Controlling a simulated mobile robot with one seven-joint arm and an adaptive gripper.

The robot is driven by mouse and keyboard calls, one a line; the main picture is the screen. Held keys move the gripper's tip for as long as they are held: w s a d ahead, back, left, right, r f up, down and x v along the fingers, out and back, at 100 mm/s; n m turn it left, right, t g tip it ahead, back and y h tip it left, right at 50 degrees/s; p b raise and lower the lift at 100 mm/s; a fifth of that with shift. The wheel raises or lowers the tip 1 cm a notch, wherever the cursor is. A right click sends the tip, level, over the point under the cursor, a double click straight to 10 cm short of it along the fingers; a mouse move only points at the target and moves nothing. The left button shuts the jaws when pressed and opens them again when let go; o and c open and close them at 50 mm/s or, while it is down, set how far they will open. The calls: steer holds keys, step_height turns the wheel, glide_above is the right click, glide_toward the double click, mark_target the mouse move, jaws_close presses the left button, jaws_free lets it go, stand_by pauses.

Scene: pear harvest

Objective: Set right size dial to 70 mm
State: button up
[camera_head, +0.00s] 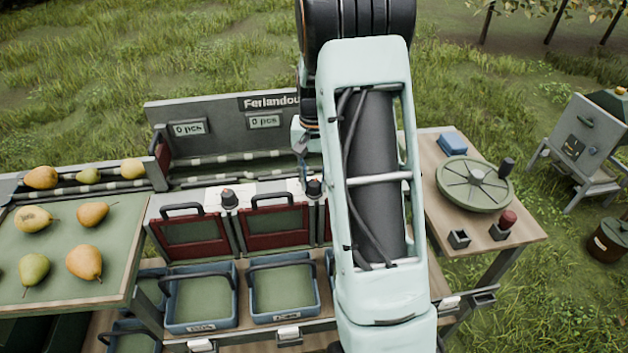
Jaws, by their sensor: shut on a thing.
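The right size dial (314,188) is a small dark knob on a pale plate, just left of my arm. My gripper (306,168) shows only in part behind my arm link. Its dark fingers reach down to this dial and are shut on it. Most of the gripper is hidden. The dial's scale and pointer are too small to read. A second dial (229,198), with a dark cap on a light base, stands between the two left gates.
Red-framed gates (273,228) with black handles stand above blue crates (283,290). Two displays (188,128) read 0 pcs. Pears (84,263) lie on the green tray at left. A wooden side table (525,232) holds a round green turntable (474,184). My arm hides the middle right.

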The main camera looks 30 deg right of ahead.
mark_target(314, 183)
stand_by(0.3)
steer(key=o, duration=1.2)
steer(key=shift+c, duration=0.2)
steer(key=shift+r, duration=0.1)
step_height(314, 183, up, 12)
